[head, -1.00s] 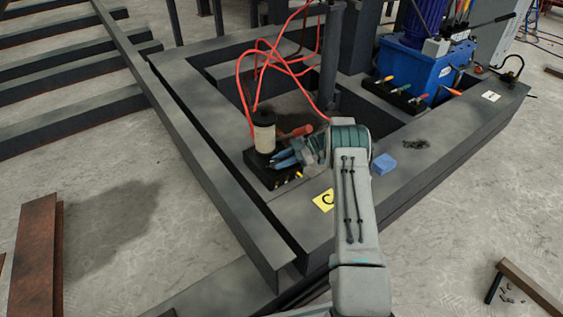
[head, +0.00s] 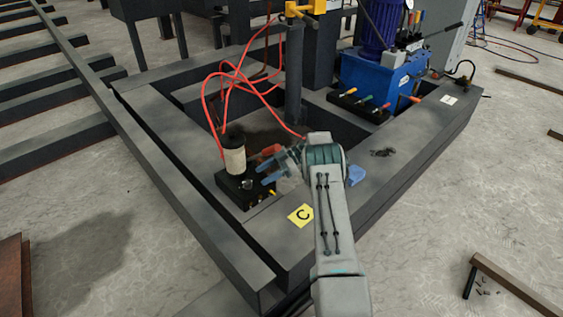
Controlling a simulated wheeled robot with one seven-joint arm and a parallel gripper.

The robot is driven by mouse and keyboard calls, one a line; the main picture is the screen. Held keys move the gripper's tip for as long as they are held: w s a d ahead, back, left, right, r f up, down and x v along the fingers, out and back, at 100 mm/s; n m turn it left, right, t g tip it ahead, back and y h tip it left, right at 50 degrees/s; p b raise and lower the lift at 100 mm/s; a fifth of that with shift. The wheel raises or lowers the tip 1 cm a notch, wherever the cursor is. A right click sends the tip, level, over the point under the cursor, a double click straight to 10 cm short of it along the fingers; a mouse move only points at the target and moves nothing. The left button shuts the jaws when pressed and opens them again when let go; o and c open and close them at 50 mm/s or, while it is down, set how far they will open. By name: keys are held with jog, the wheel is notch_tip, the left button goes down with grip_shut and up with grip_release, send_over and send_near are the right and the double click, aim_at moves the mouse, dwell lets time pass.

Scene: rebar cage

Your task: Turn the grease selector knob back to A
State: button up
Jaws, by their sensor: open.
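The grease unit is a black block (head: 236,194) with a cream cylinder (head: 234,160) with a dark top standing on it. A small silvery knob (head: 245,184) shows on top of the block in front of the cylinder; its setting is too small to read. Small brass fittings (head: 268,194) line the block's near right edge. My gripper (head: 266,172) has blue fingers, is open and empty, and is just right of the knob and above it in the picture, apart from it. A yellow card marked C (head: 300,215) lies on the frame beside the block.
Red hoses (head: 230,75) loop up behind the cylinder. A dark post (head: 294,80) stands behind my gripper. A blue hydraulic unit (head: 383,75) with coloured handles is at the back right. A blue object (head: 355,175) lies right of my wrist. The frame's right side is mostly clear.

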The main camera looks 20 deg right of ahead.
jog(key=v, duration=0.8)
jog(key=shift+d, duration=0.25)
jog(key=shift+r, duration=0.1)
